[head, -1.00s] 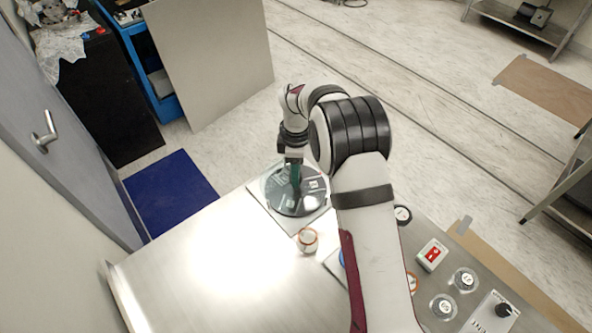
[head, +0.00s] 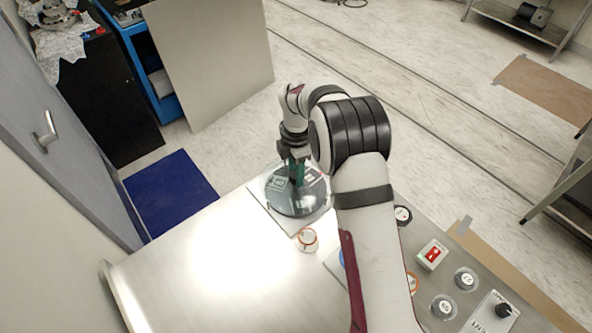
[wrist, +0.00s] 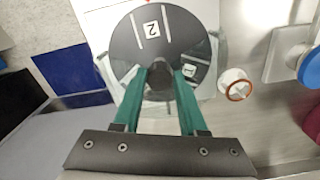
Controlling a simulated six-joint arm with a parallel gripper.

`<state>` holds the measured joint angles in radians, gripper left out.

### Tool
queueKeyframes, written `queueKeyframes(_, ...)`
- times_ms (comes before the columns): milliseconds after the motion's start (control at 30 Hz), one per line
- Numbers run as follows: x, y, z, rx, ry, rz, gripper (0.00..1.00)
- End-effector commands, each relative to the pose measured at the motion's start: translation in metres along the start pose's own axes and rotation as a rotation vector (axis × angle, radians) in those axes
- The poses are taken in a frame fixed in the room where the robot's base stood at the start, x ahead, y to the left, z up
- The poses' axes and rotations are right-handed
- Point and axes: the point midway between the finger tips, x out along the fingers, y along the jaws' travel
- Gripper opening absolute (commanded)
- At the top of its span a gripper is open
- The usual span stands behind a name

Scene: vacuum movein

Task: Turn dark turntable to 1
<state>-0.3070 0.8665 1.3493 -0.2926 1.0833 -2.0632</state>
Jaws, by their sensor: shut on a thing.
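The dark turntable (head: 295,205) is a round disc on a pale square plate near the table's far edge. In the wrist view the dark turntable (wrist: 185,30) shows a white label "2" (wrist: 151,29) towards the top, with pale lines beside it. A second label (wrist: 189,69) sits at its right, too small to read. My gripper (head: 296,179) points down over the disc's middle. In the wrist view my gripper (wrist: 159,74) has its green fingers shut on the dark central knob (wrist: 159,84), which they partly hide.
A small white cup-like part with an orange ring (head: 307,240) stands close to the turntable's plate. A red switch (head: 432,254), round buttons and a dial (head: 503,310) lie to the right. The bright metal table (head: 200,265) is clear at left.

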Motion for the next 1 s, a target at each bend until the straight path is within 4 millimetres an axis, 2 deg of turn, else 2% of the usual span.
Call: queueKeyframes(1000,-0.0006,0.001,-0.0016,-0.506,0.002,0.003,0.0)
